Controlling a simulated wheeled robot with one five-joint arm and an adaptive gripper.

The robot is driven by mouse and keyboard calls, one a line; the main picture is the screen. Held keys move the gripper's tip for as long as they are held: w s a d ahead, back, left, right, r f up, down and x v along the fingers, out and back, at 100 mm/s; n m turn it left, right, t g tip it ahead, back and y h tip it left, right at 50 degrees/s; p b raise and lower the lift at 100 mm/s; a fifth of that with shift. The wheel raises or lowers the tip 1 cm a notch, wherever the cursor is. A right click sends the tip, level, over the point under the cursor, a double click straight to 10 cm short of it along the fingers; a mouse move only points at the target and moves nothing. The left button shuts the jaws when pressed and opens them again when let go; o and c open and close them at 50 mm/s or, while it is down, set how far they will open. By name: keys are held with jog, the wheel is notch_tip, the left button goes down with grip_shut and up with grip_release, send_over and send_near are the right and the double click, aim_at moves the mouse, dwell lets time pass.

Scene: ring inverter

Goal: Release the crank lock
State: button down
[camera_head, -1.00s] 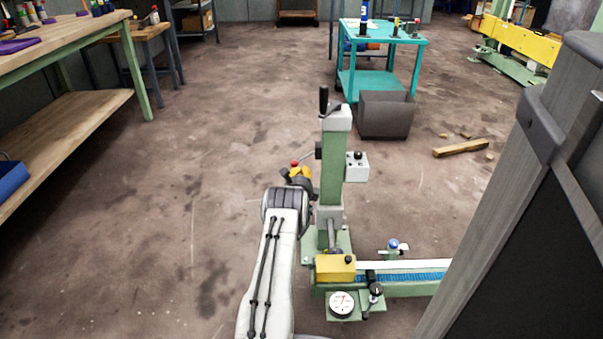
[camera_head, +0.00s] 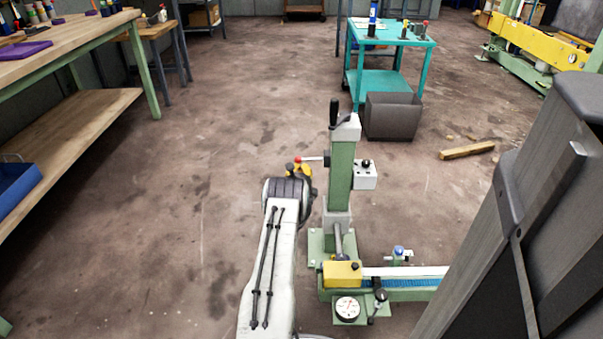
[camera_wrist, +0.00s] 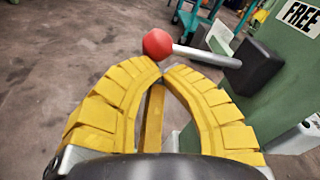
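A lever with a red ball knob (camera_head: 298,159) and a metal rod sticks out left from a black block on the green column (camera_head: 340,180). The rod is about level in the head view. In the wrist view the red knob (camera_wrist: 157,44) is just beyond the tips of my gripper (camera_wrist: 163,71). Its yellow fingers curve together and their tips nearly meet, with nothing between them. I cannot tell whether a tip touches the knob. The black block (camera_wrist: 256,68) is at right, below a "FREE" label (camera_wrist: 299,17) on the column. My gripper also shows in the head view (camera_head: 296,168), partly hidden by my wrist.
A black crank handle (camera_head: 334,113) stands on the column top. A grey switch box (camera_head: 365,175) is on its right side. A yellow block (camera_head: 342,274) and a dial (camera_head: 347,308) sit at the base. Open floor lies left; a teal cart (camera_head: 385,84) is behind.

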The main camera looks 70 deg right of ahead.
aim_at(300, 160)
jog(key=shift+w+r+b, duration=0.2)
jog(key=shift+r+b, duration=0.3)
jog(key=shift+r, duration=1)
jog(key=shift+s+r+b, duration=0.2)
jog(key=shift+r+b, duration=0.25)
jog(key=shift+r, duration=0.95)
